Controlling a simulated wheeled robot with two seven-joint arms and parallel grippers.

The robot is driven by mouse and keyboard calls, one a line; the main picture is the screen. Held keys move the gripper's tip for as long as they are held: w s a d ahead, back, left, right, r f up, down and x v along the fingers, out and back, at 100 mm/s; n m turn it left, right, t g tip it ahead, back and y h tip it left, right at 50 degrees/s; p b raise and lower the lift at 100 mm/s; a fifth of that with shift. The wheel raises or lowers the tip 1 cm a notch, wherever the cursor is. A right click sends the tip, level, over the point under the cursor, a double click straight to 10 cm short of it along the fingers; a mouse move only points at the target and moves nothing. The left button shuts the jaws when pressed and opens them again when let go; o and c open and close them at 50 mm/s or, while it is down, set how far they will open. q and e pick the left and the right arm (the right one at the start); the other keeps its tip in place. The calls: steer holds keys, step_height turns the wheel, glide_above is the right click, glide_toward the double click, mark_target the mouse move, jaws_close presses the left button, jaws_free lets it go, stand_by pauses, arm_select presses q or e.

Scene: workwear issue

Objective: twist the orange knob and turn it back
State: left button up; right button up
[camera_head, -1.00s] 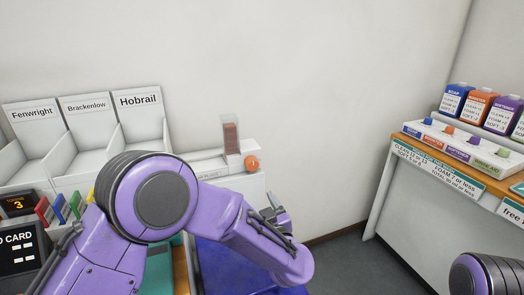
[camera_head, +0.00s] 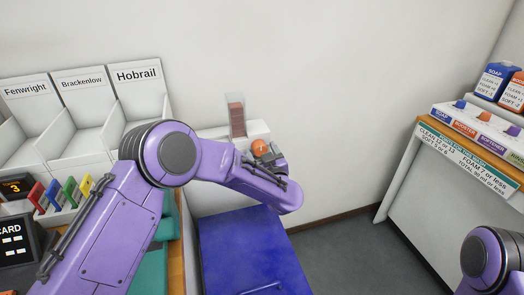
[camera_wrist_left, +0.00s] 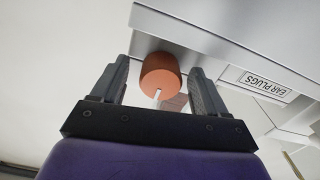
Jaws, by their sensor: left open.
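The orange knob (camera_head: 260,147) sits on the front of a white ear plug dispenser (camera_head: 213,166) by the wall. In the left wrist view the knob (camera_wrist_left: 160,74) has a white line mark on its face and lies between the two fingers of my left gripper (camera_wrist_left: 158,88). The fingers are apart, with a gap on both sides of the knob. In the head view my left gripper (camera_head: 272,158) is at the knob and partly hidden by my wrist. My right gripper is out of view; only part of my right arm shows at the lower right.
A clear tube with brown contents (camera_head: 237,115) stands on the dispenser. A blue surface (camera_head: 250,255) lies below my left forearm. Labelled white bins (camera_head: 85,110) stand at left. A counter with bottles and small coloured knobs (camera_head: 470,125) is at right, with open floor between.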

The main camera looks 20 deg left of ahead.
arm_select(q)
steer(key=shift+s+r, duration=0.3)
steer(key=shift+w+f, duration=0.1)
steer(key=c, duration=1.1)
steer(key=shift+o, duration=0.2)
